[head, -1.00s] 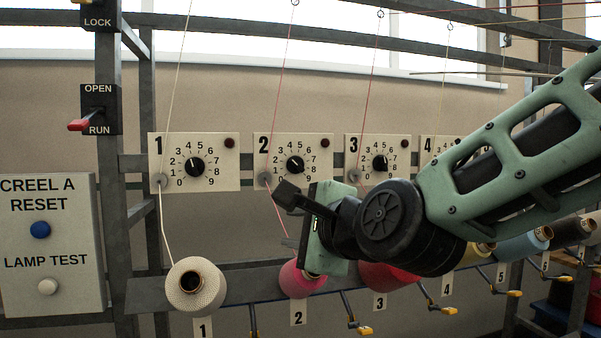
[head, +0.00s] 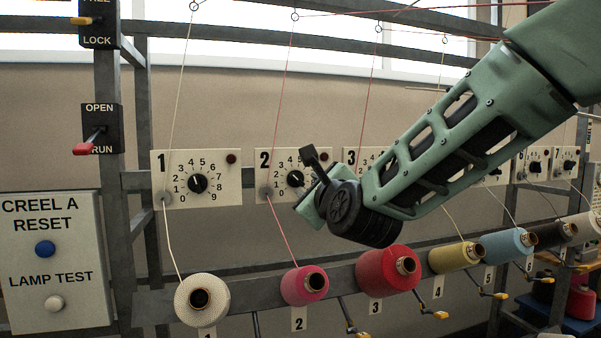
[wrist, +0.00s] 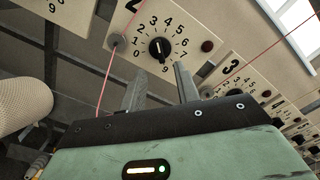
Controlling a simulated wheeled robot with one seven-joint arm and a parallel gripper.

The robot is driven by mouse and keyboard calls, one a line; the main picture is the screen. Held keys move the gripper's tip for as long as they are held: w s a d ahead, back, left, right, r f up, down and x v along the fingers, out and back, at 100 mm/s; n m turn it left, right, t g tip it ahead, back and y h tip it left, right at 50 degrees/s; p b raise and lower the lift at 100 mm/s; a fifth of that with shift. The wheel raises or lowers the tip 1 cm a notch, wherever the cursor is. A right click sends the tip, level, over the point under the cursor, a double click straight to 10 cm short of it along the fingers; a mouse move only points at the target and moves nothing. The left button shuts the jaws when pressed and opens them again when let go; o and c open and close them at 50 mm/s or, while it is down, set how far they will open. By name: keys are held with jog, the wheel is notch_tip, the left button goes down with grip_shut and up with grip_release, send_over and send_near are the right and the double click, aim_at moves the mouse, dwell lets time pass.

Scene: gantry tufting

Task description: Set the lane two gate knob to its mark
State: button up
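The lane two gate knob (head: 295,179) is a round black knob on the white plate (head: 264,178) marked 2, with a dial from 0 to 9. In the wrist view the knob (wrist: 160,48) shows a small pale pointer line; its exact reading is too small to tell. I cannot make out a separate set mark. My gripper (wrist: 160,88) is open and empty, its two fingers apart and pointing toward the plate, with the knob beyond the gap between them. In the head view my gripper (head: 313,160) is just right of the knob, covering the plate's right part.
The lane one plate (head: 165,196) is to the left, and the lane three plate (head: 350,156) is partly behind my arm. A red thread (head: 277,225) runs past plate 2 to a pink spool (head: 304,286). Several more spools line the rail below.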

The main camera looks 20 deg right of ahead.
aim_at(298, 180)
jog(key=w+p, duration=0.2)
jog(key=w, duration=0.3)
jog(key=shift+w+r+p, duration=0.15)
jog(key=shift+w+p, duration=0.15)
jog(key=shift+p, duration=0.05)
jog(key=shift+w+p, duration=0.3)
jog(key=shift+w, duration=0.5)
jog(key=shift+f, duration=0.2)
grip_shut()
